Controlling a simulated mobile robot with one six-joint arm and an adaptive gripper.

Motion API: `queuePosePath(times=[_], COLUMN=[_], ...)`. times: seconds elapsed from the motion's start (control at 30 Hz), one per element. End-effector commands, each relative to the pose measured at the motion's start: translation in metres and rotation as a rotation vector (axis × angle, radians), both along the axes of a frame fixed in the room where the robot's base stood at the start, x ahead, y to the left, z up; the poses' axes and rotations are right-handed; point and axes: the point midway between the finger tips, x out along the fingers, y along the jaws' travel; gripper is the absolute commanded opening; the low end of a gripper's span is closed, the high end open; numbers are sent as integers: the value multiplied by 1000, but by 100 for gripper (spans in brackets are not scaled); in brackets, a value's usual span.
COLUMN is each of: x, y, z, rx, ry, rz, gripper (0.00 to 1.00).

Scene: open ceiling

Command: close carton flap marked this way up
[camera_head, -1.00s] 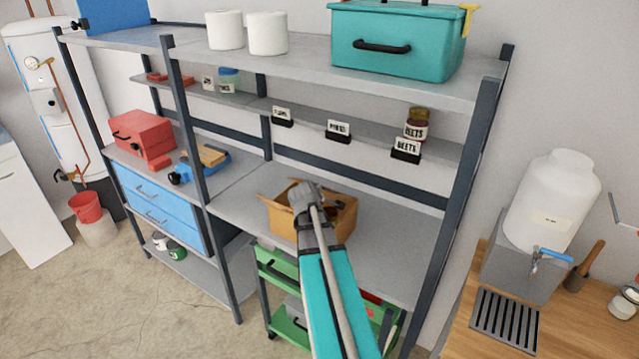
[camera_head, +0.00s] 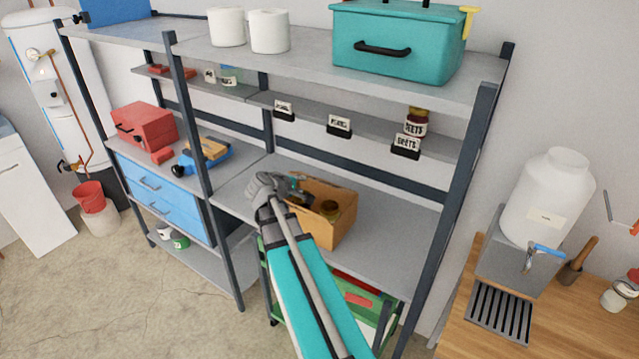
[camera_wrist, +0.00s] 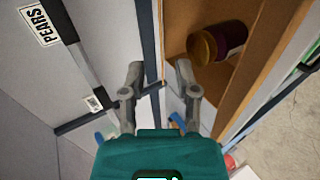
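The open brown carton (camera_head: 328,238) stands on the middle shelf of the rack, with jars inside (camera_head: 330,209). Its flaps are partly hidden by my arm, and no "this way up" marking is readable. My gripper (camera_head: 298,184) is at the carton's back left edge in the head view. In the wrist view, my gripper (camera_wrist: 158,68) has its two fingers apart with a gap between them. Contact with the cardboard cannot be told.
A rack upright (camera_head: 460,215) stands right of the carton, and the top shelf (camera_head: 300,62) overhangs it. The shelf right of the carton (camera_head: 395,235) is clear.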

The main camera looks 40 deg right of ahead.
Motion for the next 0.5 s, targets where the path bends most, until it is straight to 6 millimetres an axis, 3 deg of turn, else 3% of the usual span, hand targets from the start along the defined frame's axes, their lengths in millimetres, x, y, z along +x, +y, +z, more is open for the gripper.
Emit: queuePosePath(times=[0.27, 0.5], x=[4, 11], y=[-9, -32], z=[-7, -22], rx=[0, 1], ry=[-1, -1], rz=[-1, -1], gripper=[40, 40])
